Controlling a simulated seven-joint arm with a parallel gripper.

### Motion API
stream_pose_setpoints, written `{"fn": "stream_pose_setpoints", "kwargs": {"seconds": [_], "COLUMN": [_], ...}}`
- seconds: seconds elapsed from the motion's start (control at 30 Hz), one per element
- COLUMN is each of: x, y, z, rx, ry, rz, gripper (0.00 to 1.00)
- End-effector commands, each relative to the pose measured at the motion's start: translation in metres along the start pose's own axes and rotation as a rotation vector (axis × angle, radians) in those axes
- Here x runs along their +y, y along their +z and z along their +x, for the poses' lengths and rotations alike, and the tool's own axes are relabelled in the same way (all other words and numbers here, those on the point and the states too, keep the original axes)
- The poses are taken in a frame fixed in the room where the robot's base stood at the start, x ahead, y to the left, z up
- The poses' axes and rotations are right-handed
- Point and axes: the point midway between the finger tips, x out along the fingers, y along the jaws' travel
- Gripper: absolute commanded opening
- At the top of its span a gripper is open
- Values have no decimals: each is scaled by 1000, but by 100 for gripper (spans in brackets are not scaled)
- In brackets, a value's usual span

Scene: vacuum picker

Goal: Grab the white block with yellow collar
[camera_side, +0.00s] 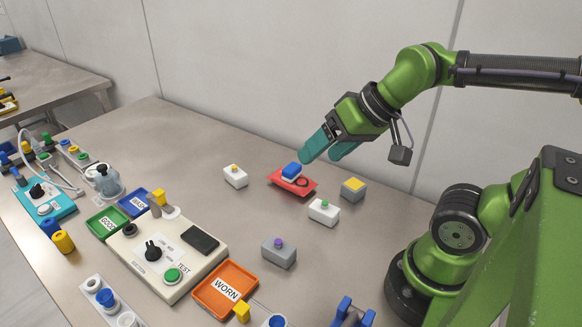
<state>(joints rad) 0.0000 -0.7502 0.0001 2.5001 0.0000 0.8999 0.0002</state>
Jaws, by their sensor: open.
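The white block with yellow collar (235,177) sits on the table, left of the red plate, with a small yellow ring on its top. My gripper (321,157) has two teal fingers, held apart and pointing down and left. It is open, with nothing seen between the fingers. In the picture it is up and to the right of the white block, close above a blue-topped white block (291,171) on a red plate (306,187). I cannot tell its exact height. The white block is fully in view.
A white block with green collar (323,212), a grey block with yellow top (353,189) and a grey block with purple collar (279,252) stand nearby. A test box (140,262) and an orange WORN tray (226,291) lie in front. The table left of the white block is clear.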

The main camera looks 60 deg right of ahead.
Motion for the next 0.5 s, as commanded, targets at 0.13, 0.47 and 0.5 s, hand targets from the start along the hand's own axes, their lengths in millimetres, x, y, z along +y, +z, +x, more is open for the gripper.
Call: {"fn": "stream_pose_setpoints", "kwargs": {"seconds": [0.13, 0.47, 0.5], "x": [0, 2, 2], "y": [0, -7, -14], "z": [0, 28, 36], "rx": [0, -109, -132], "ry": [0, 42, 55], "rz": [0, 14, 16], "gripper": [72, 72, 72]}}
